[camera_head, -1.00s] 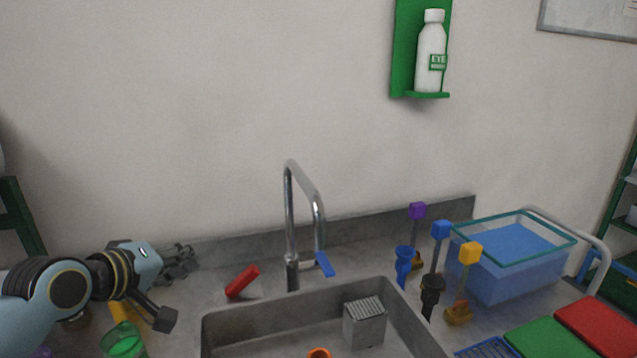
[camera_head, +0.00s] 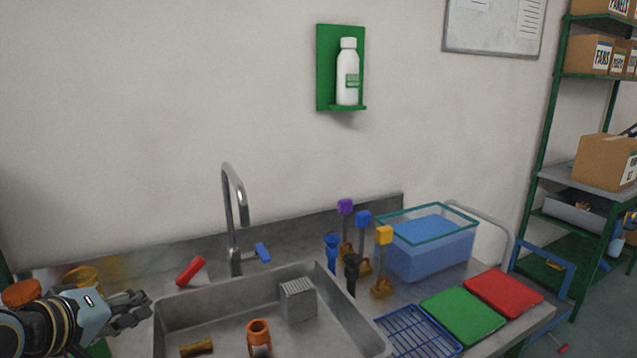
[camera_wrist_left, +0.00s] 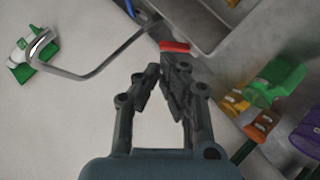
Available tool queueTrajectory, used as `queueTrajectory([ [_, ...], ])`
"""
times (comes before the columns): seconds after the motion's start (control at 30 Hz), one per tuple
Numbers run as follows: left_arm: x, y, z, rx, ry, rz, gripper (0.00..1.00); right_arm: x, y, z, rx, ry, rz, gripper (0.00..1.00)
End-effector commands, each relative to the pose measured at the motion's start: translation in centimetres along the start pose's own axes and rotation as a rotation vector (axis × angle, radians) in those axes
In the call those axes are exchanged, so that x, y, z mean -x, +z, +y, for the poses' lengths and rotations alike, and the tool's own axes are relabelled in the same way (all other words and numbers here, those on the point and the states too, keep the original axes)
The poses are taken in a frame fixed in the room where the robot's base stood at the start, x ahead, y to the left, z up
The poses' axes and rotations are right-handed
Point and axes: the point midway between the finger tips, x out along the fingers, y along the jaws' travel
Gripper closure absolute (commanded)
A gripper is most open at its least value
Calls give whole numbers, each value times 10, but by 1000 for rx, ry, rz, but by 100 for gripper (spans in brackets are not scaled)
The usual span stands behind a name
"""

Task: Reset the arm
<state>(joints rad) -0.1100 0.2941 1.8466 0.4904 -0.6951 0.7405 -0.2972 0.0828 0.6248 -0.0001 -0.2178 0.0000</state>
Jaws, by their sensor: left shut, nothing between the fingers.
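My left gripper (camera_head: 137,304) is at the lower left of the head view, over the counter left of the sink. In the left wrist view my left gripper (camera_wrist_left: 165,75) shows its dark fingers drawn together with nothing held. A red object (camera_head: 190,270) lies on the counter behind the sink, apart from the fingers. It also shows just beyond the fingertips in the left wrist view (camera_wrist_left: 175,47). My right gripper is not in view.
The sink (camera_head: 230,300) holds an orange piece (camera_head: 259,335) and a grey block (camera_head: 297,300). The tap (camera_head: 232,215) rises behind it. Right of the sink stand a blue water tub (camera_head: 430,250), a blue rack (camera_head: 418,332), and green (camera_head: 462,315) and red (camera_head: 503,292) boards.

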Motion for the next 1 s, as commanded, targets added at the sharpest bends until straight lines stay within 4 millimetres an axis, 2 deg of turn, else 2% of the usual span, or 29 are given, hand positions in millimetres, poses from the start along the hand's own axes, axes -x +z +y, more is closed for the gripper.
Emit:
queueTrajectory([
  [0.2, 22, 35, -11, -146, -78, -76, 100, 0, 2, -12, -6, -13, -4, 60],
  [0.37, 48, 64, -23, -294, -157, -154, 100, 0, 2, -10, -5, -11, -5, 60],
  [0.6, 101, 103, -44, -520, -286, -291, 100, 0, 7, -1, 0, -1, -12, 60],
  [1.0, 202, 140, -73, -809, -481, -533, 100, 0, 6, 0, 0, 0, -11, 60],
])
